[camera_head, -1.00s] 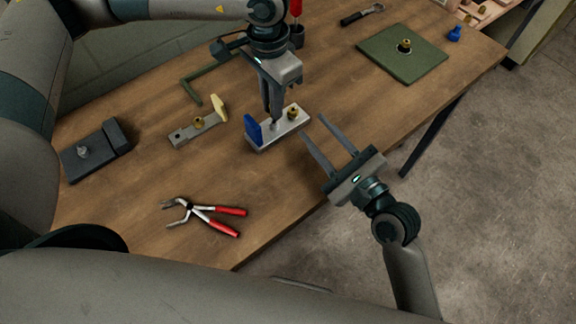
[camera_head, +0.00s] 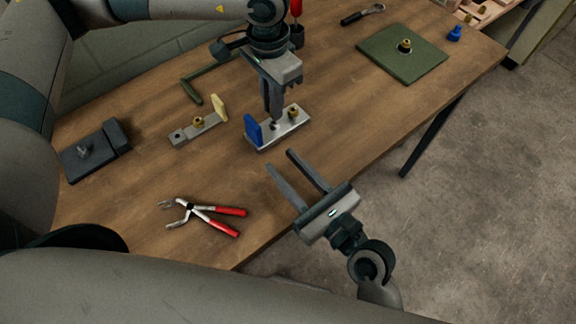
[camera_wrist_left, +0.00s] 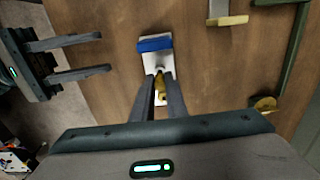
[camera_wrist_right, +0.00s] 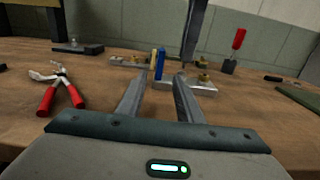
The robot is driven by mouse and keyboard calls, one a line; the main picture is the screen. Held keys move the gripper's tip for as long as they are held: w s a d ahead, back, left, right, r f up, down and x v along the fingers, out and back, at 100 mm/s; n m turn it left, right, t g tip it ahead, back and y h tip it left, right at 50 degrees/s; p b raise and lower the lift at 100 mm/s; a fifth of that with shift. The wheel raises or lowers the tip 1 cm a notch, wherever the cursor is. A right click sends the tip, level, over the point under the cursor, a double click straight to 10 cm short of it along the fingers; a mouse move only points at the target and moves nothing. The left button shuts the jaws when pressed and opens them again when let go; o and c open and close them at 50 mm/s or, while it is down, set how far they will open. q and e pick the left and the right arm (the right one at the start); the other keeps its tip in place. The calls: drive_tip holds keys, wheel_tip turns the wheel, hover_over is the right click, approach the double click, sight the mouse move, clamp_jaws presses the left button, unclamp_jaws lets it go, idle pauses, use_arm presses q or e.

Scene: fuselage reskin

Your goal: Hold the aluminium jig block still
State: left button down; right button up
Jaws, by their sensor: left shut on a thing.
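My left gripper (camera_head: 273,119) points down from above and is shut on the block, between these two. In the left wrist view the block (camera_wrist_left: 152,63) shows at the fingertips, partly hidden by the fingers. My right gripper (camera_head: 279,160) is open and empty, in front of the block and apart from it. The block also shows beyond its fingers in the right wrist view (camera_wrist_right: 203,88).
Red-handled pliers (camera_head: 205,214) lie at the front left. A bar with a cream upright (camera_head: 200,130), a dark block (camera_head: 92,155) and a green angled rod (camera_head: 190,88) lie left. A green plate (camera_head: 390,60) lies right. Table between pliers and jig block is bare.

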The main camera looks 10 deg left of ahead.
sight(260, 138)
drive_tip(key=x, duration=1.1)
drive_tip(key=shift+w+a, duration=0.25)
drive_tip(key=shift+a, duration=0.05)
clamp_jaws()
idle(0.4)
